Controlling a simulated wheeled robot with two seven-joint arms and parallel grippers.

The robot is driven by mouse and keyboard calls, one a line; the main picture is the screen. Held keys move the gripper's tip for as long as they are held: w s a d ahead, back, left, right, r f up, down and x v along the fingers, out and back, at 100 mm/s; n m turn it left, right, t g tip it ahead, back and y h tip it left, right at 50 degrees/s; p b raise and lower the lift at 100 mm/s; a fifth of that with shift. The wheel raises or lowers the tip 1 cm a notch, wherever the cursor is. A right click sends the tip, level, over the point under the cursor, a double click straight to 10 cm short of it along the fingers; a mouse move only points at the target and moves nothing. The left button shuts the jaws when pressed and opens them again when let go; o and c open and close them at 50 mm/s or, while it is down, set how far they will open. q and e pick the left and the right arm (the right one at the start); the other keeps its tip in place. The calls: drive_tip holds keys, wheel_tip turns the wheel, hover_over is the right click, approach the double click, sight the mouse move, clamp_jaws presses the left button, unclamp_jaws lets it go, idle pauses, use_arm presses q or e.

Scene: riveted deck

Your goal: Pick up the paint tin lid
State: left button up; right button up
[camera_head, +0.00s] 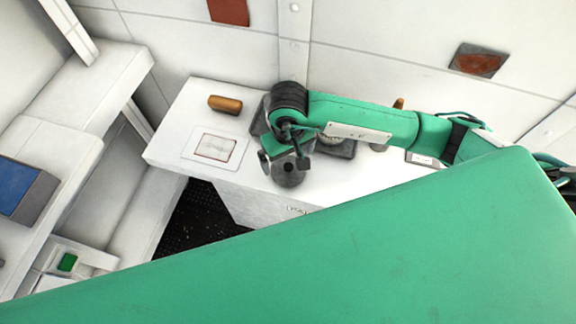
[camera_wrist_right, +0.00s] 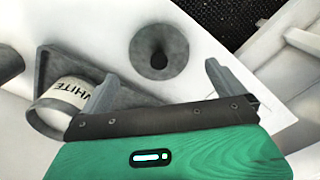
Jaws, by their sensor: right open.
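A round grey piece with a dark centre, seemingly the paint tin lid (camera_head: 289,176), lies on the white counter near its front edge. In the right wrist view the lid (camera_wrist_right: 159,50) sits just beyond the gap between the fingers, apart from them. My right gripper (camera_head: 284,158) is over the counter by the lid, and its open, empty fingers show in the wrist view (camera_wrist_right: 160,82). A tin marked WHITE (camera_wrist_right: 62,100) is beside the left finger in that view, partly covered by it. My left gripper is not in view.
An orange-brown cylinder (camera_head: 225,104) and a flat framed plate (camera_head: 213,148) are on the counter (camera_head: 172,150) left of my gripper. A grey holder (camera_wrist_right: 55,62) is beside the tin. My green body hides the foreground. Dark grating (camera_head: 205,222) shows below the counter.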

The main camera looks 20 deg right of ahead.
sight(288, 166)
drive_tip(key=shift+s+f+p, duration=0.15)
drive_tip(key=shift+f+p, duration=0.45)
drive_tip(key=shift+p, duration=0.1)
wheel_tip(288, 166, down, 3)
drive_tip(key=shift+f+p, duration=0.1)
drive_tip(key=shift+p, duration=0.8)
drive_tip(key=shift+f, duration=0.55)
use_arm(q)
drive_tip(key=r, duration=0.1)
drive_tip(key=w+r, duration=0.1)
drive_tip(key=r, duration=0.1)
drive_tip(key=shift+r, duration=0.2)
use_arm(e)
drive_tip(key=shift+w, duration=0.2)
drive_tip(key=shift+c, duration=0.4)
drive_tip(key=c, duration=0.7)
